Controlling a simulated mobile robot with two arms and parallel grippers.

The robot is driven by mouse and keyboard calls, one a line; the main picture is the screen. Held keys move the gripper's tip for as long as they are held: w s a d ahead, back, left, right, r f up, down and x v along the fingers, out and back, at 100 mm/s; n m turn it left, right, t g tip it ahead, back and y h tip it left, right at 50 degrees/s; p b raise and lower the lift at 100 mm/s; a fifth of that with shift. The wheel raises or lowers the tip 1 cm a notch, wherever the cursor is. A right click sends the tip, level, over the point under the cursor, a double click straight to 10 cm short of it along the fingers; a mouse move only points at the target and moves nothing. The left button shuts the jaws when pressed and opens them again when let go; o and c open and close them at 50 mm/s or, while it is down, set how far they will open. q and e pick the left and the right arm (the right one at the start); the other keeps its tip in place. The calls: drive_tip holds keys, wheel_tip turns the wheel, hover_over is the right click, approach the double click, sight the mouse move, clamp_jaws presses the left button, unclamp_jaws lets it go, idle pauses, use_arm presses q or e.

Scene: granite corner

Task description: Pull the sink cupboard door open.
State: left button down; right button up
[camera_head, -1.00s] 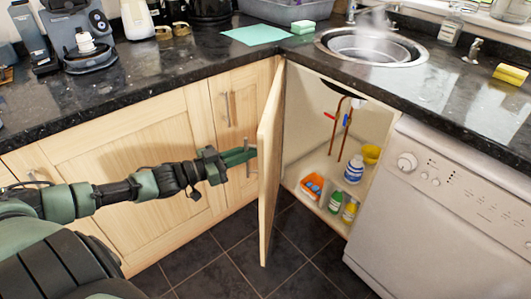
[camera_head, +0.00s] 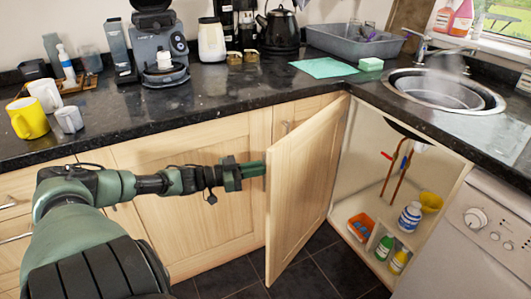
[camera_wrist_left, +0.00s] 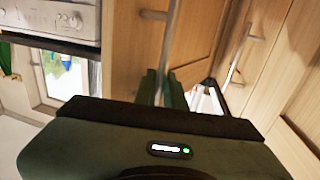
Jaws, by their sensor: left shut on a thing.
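The sink cupboard door (camera_head: 308,180) is pale wood and stands well open, swung to the left, with its inner face towards me in the head view. The sink cupboard (camera_head: 369,180) beside it is exposed. My left gripper (camera_head: 258,168) reaches in from the left, its fingertips at the door's free edge. In the left wrist view, its green fingers (camera_wrist_left: 163,90) are shut around the metal bar handle (camera_wrist_left: 170,42) on the door's outer face. The door hides this handle in the head view. My right gripper is not in view.
A dishwasher (camera_head: 480,250) stands on the right. Closed cupboard fronts (camera_head: 190,205) lie left of the door. Dark floor tiles (camera_head: 305,275) are clear.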

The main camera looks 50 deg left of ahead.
use_arm(q)
drive_tip(key=shift+r, duration=0.1)
drive_tip(key=c, duration=1.5)
unclamp_jaws()
drive_tip(key=shift+w, duration=0.1)
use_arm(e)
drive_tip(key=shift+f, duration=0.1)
